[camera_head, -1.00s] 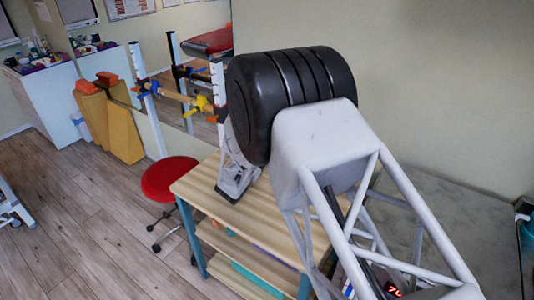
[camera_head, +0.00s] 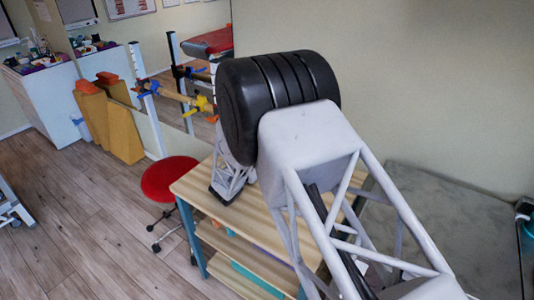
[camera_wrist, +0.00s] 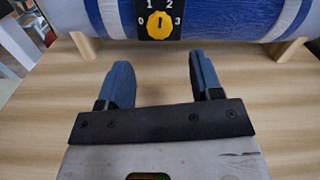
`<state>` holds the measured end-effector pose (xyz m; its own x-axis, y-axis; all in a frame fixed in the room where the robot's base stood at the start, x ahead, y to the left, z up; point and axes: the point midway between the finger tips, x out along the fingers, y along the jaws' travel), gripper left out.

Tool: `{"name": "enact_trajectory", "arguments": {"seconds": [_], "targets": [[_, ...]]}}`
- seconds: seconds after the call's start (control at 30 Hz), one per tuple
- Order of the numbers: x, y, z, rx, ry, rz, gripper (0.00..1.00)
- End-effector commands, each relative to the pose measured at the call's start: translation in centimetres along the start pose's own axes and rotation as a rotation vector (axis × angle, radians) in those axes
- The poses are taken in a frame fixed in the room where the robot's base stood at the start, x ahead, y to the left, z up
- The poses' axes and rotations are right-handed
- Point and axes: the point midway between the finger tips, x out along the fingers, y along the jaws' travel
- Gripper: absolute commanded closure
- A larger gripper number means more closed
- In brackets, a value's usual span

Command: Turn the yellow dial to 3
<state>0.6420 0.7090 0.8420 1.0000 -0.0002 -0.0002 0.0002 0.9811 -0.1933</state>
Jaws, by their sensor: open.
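In the wrist view the yellow dial (camera_wrist: 159,25) sits on a black plate with white numbers 0, 1, 2 and 3 around it. The plate is on the side of a blue and grey cylinder (camera_wrist: 220,14). A dark mark runs upright on the dial's face; which number it points to is hard to tell. My gripper (camera_wrist: 163,68) is open and empty, its two blue fingers pointing toward the dial. The dial lies ahead of the fingertips and apart from them. In the head view my arm hides the dial and the gripper.
The cylinder rests on wooden supports (camera_wrist: 86,46) on the wooden tabletop (camera_wrist: 50,110). In the head view the wooden shelf table (camera_head: 201,187) stands by the wall, with a red stool (camera_head: 170,178) at its left.

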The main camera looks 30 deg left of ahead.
Motion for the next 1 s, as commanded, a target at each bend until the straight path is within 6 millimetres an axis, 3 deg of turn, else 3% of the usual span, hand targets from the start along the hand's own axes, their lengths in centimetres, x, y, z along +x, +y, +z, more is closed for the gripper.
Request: {"name": "enact_trajectory", "arguments": {"seconds": [0.27,0.7,1.0], "targets": [[1.7,-0.1,-0.1,-0.001,0.0,-0.001,0.41],[6.7,0.0,0.0,0.0,-0.001,-0.001,0.41],[7.8,0.0,0.0,0.001,0.0,0.0,0.41]]}}
